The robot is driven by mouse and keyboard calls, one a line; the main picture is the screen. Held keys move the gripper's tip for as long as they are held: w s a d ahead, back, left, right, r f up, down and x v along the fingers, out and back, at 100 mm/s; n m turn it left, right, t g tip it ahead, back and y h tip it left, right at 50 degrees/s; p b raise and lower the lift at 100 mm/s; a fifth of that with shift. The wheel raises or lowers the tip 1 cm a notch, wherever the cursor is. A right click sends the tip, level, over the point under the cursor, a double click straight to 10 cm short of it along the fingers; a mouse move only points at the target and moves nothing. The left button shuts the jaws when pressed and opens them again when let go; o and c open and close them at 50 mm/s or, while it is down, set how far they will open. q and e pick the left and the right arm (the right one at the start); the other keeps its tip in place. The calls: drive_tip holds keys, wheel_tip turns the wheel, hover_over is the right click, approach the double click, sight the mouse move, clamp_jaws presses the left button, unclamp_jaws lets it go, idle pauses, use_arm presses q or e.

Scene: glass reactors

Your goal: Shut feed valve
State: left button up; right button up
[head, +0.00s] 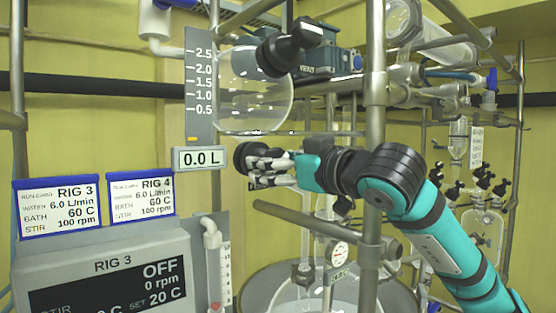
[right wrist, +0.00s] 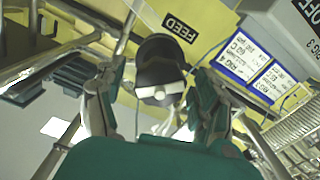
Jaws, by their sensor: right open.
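In the head view a black knob (head: 240,157) shows at the fingertips of my right gripper (head: 256,168). My right gripper is open, with one finger on each side of the knob in the right wrist view (right wrist: 155,92). I cannot tell whether the fingers touch it. My left gripper is not in view.
A round glass vessel (head: 255,92) and another black handle (head: 290,47) are above my right gripper. A steel post (head: 375,75) stands close to my right arm. The RIG 3 control box (head: 105,270), showing OFF, and a 0.0 L display (head: 199,159) are at left.

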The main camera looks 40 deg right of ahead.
drive_tip(key=shift+c, duration=0.3)
drive_tip(key=c, duration=1.1)
